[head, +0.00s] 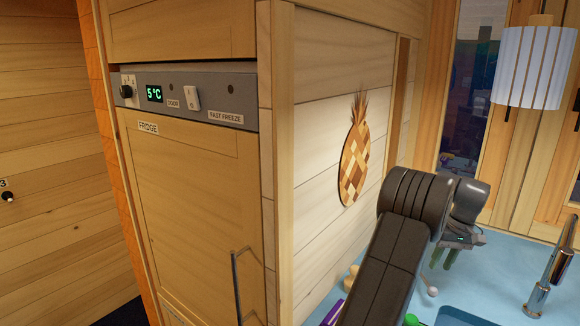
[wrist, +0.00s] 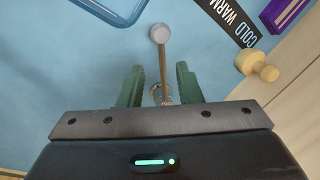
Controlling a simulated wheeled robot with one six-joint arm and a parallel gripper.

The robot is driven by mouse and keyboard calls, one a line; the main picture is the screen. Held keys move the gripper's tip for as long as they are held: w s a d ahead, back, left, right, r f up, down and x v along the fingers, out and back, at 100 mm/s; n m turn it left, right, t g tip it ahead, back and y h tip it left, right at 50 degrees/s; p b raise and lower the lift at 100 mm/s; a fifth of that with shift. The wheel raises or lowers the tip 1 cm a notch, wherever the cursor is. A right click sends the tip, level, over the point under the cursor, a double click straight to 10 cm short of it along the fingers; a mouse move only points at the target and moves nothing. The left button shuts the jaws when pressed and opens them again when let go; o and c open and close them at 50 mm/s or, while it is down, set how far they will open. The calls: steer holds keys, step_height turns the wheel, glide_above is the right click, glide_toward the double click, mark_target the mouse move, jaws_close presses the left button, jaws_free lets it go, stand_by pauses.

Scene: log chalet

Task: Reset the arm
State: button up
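My gripper (head: 462,258) hangs over the light blue counter (head: 505,270) at the right of the head view, with my dark arm bent above it. In the wrist view, the green fingers of my gripper (wrist: 159,70) stand apart. A thin brown rod with a pale round end (wrist: 159,33) lies in the line of the gap between them. There is space between the rod and each finger, and its near end is partly hidden by the gripper body. The pale end also shows below the gripper in the head view (head: 433,291).
The fridge (head: 195,200) and its wooden side panel stand left of my arm. A metal tap (head: 550,270) stands at right, under a hanging lamp (head: 535,65).

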mark_target(428, 285)
steer(key=f, duration=0.3)
steer(key=a+f, duration=0.1)
steer(key=f, duration=0.2)
steer(key=shift+a+f+p, duration=0.2)
steer(key=shift+f+p, duration=0.05)
steer(key=shift+p, duration=0.15)
step_height(428, 285, up, 13)
steer(key=d+b, duration=0.1)
steer(key=d, duration=0.2)
steer(key=a+f, duration=0.1)
steer(key=f, duration=0.3)
steer(key=a+f, duration=0.1)
steer(key=f, duration=0.3)
steer(key=a+f+p, duration=0.1)
steer(key=f, duration=0.3)
steer(key=shift+s+f, duration=0.1)
steer(key=shift+f, duration=0.2)
steer(key=shift+a+f, duration=0.1)
steer(key=shift+f, duration=0.15)
steer(key=shift+a+m, duration=0.35)
steer(key=shift+m, duration=0.15)
steer(key=shift+r, duration=0.1)
